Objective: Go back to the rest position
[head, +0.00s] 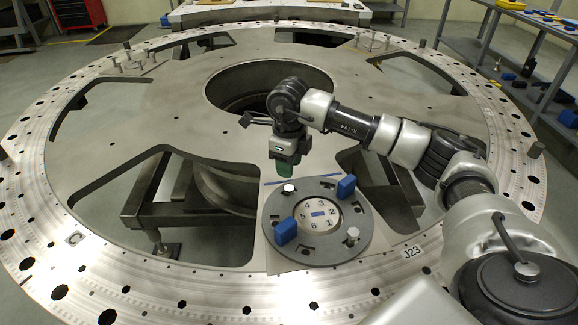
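My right arm comes in from the right edge and reaches over the large metal turret plate (190,115). My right gripper (283,172) points down just above the far edge of a round grey disc (320,249). Its tips look dark green and are small; I cannot tell whether they are apart or hold anything. The disc lies on the ring and bears a pale centre with numbers, two blue blocks (346,187) (286,231) and silver bolts (352,233). My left gripper is not in view.
The plate has wide cut-outs and a large round centre hole (268,88). Small posts (535,150) stand on the ring. Shelves (520,75) stand at the right, a red cabinet (78,13) at the back left.

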